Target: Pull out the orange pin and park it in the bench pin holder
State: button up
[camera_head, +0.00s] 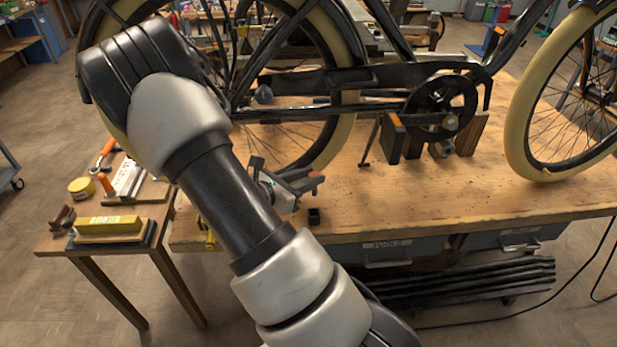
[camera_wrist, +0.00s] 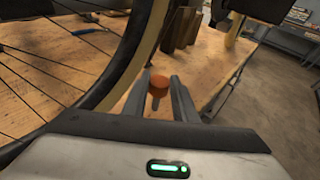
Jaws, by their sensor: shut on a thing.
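The orange pin (camera_wrist: 158,84) shows its round orange head in the wrist view, with a grey shank below it. My gripper (camera_wrist: 161,88) has one finger on each side of the pin and is shut on it. In the head view my gripper (camera_head: 308,180) is over the near left part of the bench, beside the rear wheel, and I cannot make out the pin there. A small black block (camera_head: 314,215) on the bench's front edge, just below my gripper, may be the pin holder.
A side table (camera_head: 55,240) with tools is at left. The bench's front middle is clear.

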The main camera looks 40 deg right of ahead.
jog(key=shift+f+b, duration=2.25)
jog(key=shift+f, duration=0.65)
jog(key=shift+f+b, duration=1.85)
jog(key=shift+f, duration=0.45)
jog(key=o, duration=1.1)
jog(key=shift+r, duration=0.1)
jog(key=p+v, duration=0.2)
jog(key=v, duration=1.5)
jog(key=shift+a+r, duration=0.1)
jog(key=shift+a, duration=0.1)
